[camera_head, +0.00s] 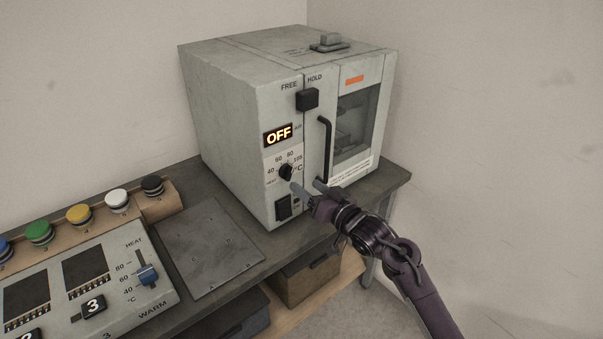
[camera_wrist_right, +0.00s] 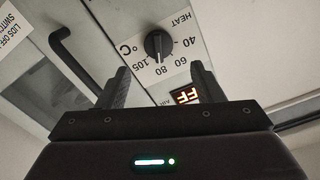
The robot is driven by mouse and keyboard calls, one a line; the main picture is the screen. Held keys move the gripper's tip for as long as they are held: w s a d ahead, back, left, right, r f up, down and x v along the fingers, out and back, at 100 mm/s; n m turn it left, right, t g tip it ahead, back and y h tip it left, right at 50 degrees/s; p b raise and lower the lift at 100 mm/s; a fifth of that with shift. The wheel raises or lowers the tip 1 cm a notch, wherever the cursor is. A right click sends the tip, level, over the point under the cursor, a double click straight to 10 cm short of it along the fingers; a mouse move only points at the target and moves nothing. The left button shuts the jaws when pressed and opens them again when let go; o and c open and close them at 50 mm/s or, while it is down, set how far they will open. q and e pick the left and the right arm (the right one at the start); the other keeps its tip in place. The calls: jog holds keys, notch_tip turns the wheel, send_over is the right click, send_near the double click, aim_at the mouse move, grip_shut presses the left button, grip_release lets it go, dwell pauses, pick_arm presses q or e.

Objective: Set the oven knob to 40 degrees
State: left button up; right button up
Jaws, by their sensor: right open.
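The oven knob (camera_head: 286,171) is a small black dial on the grey oven's (camera_head: 228,120) front, ringed by 40, 60, 80 and 105 marks. In the right wrist view the knob (camera_wrist_right: 158,45) appears upside down, beyond the fingertips. A pale line runs along it roughly toward the 80 side; which end is the pointer is unclear. The display (camera_head: 278,135) above it reads OFF. My right gripper (camera_head: 306,187) is open, just in front of and below right of the knob in the head view. Its fingers (camera_wrist_right: 160,82) are apart and hold nothing. My left gripper is not in view.
A black door handle (camera_head: 325,148) stands out close to the right gripper. A black rocker switch (camera_head: 283,207) is under the knob. A control panel with a blue slider (camera_head: 147,274) and coloured buttons is at left. A flat metal plate (camera_head: 212,247) lies before the oven.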

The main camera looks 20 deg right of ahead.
aim_at(291, 174)
jog(key=p+x, duration=0.1)
jog(key=x, duration=0.6)
jog(key=shift+d+f, duration=0.1)
jog(key=shift+c, duration=0.2)
jog(key=c, duration=0.9)
